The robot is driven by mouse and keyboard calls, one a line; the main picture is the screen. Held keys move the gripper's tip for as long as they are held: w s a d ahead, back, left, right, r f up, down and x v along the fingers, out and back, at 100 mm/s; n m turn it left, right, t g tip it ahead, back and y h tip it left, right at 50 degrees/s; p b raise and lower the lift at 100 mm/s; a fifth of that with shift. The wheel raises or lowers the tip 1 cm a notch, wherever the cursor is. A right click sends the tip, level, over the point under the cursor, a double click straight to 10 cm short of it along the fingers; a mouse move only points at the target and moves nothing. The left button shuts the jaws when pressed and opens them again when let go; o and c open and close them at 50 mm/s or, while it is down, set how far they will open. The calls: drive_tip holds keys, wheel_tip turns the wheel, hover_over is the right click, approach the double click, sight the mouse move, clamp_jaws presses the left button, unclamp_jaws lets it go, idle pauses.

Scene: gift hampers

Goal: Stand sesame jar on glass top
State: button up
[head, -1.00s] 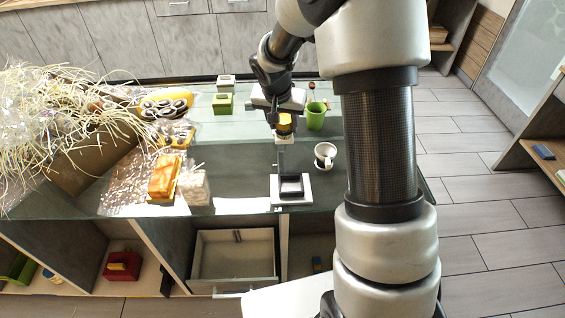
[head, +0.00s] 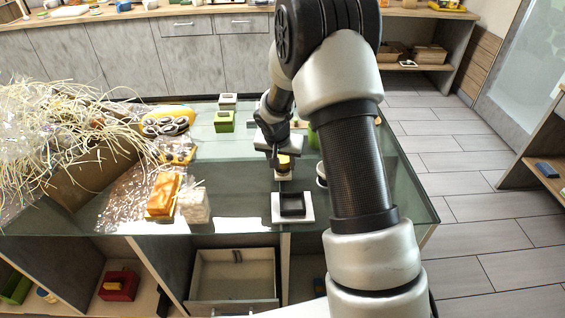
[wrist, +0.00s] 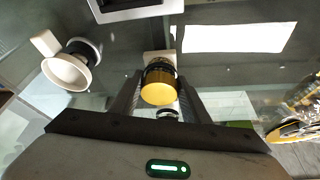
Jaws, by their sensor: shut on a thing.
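The sesame jar (head: 283,163), with a yellow lid and dark body, is between the fingers of my gripper (head: 284,157). In the wrist view the jar (wrist: 159,87) shows lid toward the camera, with the fingers of my gripper (wrist: 160,82) closed on its two sides. A pale square part shows at its lower end. The jar looks upright over the glass top (head: 245,165); I cannot tell whether it touches the glass.
A white-framed dark square tray (head: 292,216) lies in front of the jar. A white mug (wrist: 68,70) stands nearby, mostly hidden by my arm in the head view. Clear glass lies left of the jar.

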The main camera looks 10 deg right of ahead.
drive_tip(key=shift+f, duration=0.1)
drive_tip(key=o, duration=1.2)
